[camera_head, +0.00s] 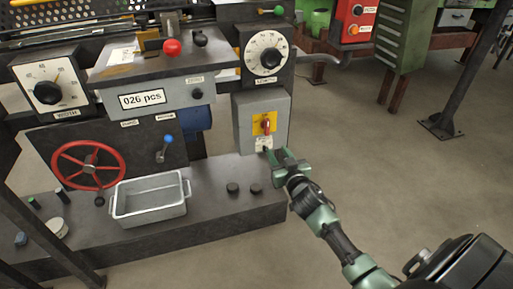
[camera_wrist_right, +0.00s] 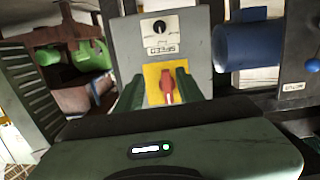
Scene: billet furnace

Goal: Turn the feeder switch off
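The switch (camera_head: 266,125) is a red rotary handle on a yellow plate, on the front of a grey box (camera_head: 245,112). Its handle looks roughly upright in the head view. The red handle also shows in the right wrist view (camera_wrist_right: 167,86), between my green fingers. My right gripper (camera_head: 279,156) is just below and in front of the switch in the head view. Its fingers are open in the right wrist view (camera_wrist_right: 158,90), with a gap around the handle; contact cannot be told. My left gripper is not in view.
A dial (camera_head: 266,54) is above the box. A metal tray (camera_head: 150,198), red handwheel (camera_head: 88,165) and blue-tipped lever (camera_head: 164,148) are to the left. The floor on the right is open.

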